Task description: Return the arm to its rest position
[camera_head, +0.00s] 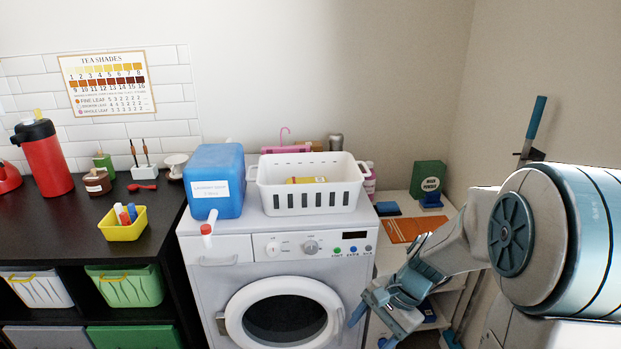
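My arm comes in from the right edge and reaches down and left, with its forearm in front of the white shelf. My gripper (368,333) is low in the picture, right of the round washing machine door. Its two blue fingertips look spread apart, with nothing visible between them. The lower finger is partly cut off by the bottom edge.
The washing machine (218,275) carries a blue jug (222,165) and a white basket (270,200). The white shelf (397,196) beside it holds an orange mat (405,229) and a green box (427,175). A dark counter (60,225) stands left.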

